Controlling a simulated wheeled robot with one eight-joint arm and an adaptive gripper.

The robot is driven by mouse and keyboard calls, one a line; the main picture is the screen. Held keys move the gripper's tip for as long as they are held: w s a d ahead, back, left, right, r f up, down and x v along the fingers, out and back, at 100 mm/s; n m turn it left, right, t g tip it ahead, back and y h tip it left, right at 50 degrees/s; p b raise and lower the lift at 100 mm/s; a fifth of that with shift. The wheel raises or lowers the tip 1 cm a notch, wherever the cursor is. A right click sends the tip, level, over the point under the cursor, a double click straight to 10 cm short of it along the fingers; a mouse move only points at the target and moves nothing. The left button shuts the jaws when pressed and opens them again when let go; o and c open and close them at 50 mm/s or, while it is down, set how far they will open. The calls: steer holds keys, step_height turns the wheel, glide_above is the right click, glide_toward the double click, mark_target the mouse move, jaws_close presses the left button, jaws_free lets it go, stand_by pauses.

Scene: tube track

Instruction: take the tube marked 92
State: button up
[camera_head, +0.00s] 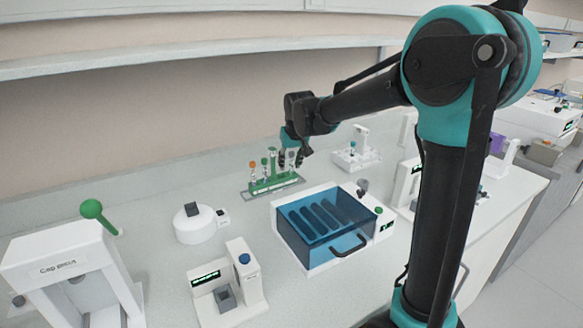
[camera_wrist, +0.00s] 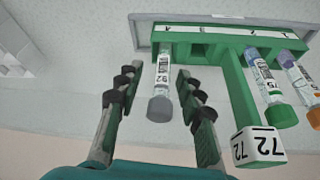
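In the wrist view, a tube with a grey cap (camera_wrist: 161,108) stands at the green rack (camera_wrist: 215,45). Its small label seems to read 92. My gripper (camera_wrist: 160,75) is open, one finger on each side of this tube, with gaps visible on both sides. A white cube marked 72 (camera_wrist: 258,147) tops a green post of the rack. A green-capped tube (camera_wrist: 265,80) and an orange-capped tube (camera_wrist: 300,78) stand to the right. In the head view, my gripper (camera_head: 293,150) is at the right end of the rack (camera_head: 265,184), partly hiding tubes.
A blue-lidded box (camera_head: 325,225) stands in front of the rack. A round white device (camera_head: 195,223) is to its left, with a small display device (camera_head: 227,284) nearer. White equipment (camera_head: 357,155) stands right of the rack. A wall rises behind.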

steer(key=shift+c, duration=0.2)
jaws_close()
stand_by(0.3)
steer(key=shift+r, duration=0.5)
step_height(320, 180, up, 6)
steer(key=w+d, duration=0.4)
steer(key=d, duration=0.4)
steer(key=w+d, duration=0.4)
steer(key=d, duration=0.4)
steer(key=shift+w, duration=0.3)
